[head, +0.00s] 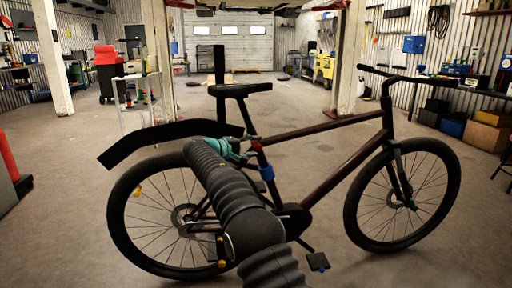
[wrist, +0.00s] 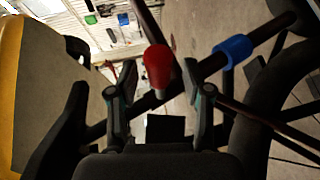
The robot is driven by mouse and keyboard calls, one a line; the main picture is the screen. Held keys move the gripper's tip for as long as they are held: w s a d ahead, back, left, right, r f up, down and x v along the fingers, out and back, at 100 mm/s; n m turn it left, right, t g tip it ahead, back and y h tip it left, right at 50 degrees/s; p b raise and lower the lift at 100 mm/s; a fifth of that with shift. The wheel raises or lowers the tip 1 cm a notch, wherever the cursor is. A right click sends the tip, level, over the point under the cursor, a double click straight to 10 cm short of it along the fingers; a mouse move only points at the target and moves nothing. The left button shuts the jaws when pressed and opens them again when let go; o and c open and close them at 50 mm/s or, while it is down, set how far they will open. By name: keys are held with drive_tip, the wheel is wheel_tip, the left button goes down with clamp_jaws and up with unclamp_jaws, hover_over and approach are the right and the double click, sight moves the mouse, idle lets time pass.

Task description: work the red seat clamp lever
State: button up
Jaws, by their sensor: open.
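The red seat clamp lever (wrist: 158,66) stands out in the middle of the wrist view, a rounded knob on the dark bicycle frame. My gripper (wrist: 161,84) is open, with one finger on each side of the lever and a visible gap on both sides. In the head view, the red lever (head: 251,138) is a small patch below the black seat (head: 240,90). There my gripper (head: 246,148) reaches it from the left, and my arm hides part of the bicycle (head: 340,130).
A blue band (wrist: 232,50) circles a frame tube right of the lever; it also shows in the head view (head: 267,172). The black rear fender (head: 165,136) and rear wheel (head: 122,225) lie close to my arm. Open floor surrounds the bicycle.

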drive_tip(key=v, duration=1)
drive_tip(key=shift+r, duration=0.1)
wheel_tip(320, 180, down, 12)
drive_tip(key=s+a+n+g+y, duration=0.2)
drive_tip(key=y, duration=0.1)
drive_tip(key=s+d+f+g+y, duration=0.2)
drive_tip(key=s+d+f+g, duration=0.15)
drive_tip(key=s, duration=0.25)
drive_tip(key=s+d+r+m+y, duration=0.1)
drive_tip(key=s+d+m+y, duration=0.1)
drive_tip(key=s+d, duration=0.6)
drive_tip(key=s+d+r+m+y, duration=0.2)
drive_tip(key=s+d, duration=0.7)
drive_tip(key=s, duration=1.1)
drive_tip(key=s+d+r+m+y, duration=0.2)
drive_tip(key=s+d+m, duration=0.3)
drive_tip(key=s, duration=0.9)
drive_tip(key=d, duration=0.3)
drive_tip(key=shift+d+r+m+y, duration=0.2)
drive_tip(key=shift+d+m+y, duration=0.1)
drive_tip(key=shift+y, duration=0.1)
